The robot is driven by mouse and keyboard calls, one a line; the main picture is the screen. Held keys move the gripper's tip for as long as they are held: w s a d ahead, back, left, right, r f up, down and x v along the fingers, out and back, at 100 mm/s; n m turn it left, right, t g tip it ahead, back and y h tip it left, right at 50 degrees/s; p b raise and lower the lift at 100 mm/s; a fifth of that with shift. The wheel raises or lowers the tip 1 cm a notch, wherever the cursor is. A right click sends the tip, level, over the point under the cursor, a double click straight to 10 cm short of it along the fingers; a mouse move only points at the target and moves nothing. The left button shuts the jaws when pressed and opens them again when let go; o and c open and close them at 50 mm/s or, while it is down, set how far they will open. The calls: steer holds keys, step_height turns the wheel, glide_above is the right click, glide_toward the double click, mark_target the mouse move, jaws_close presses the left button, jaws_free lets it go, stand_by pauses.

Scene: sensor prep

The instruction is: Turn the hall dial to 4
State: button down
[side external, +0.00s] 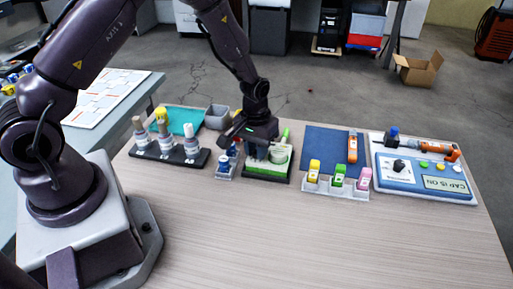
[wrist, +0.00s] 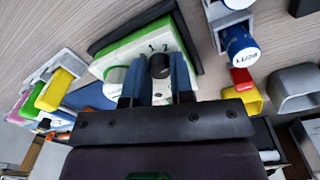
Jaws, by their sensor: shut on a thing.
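A white and green block (side external: 282,155) on a black base stands mid-table, under my gripper (side external: 258,152). In the wrist view the block's white face (wrist: 118,57) carries a black dial knob (wrist: 159,66) with the digits 1 and 2 printed beside it. My gripper (wrist: 158,78) is shut on this knob, one blue finger on each side. The knob's pointer and the rest of its scale are hidden, so I cannot tell its setting. No label naming the dial is readable.
A blue panel (side external: 400,181) with another black knob and a "CAP IS ON" sign stands at right. A rack of yellow, green and pink pieces (side external: 336,188) is nearby. Blue-capped bottles (side external: 224,164) and a black rack (side external: 170,152) stand left. The front table is clear.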

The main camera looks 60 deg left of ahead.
steer(key=m, duration=0.5)
steer(key=shift+m, duration=0.3)
steer(key=m, duration=0.4)
steer(key=shift+m, duration=0.4)
steer(key=c, duration=1.2)
jaws_free()
steer(key=shift+c, duration=0.2)
step_height(320, 180, up, 13)
steer(key=shift+a, duration=0.15)
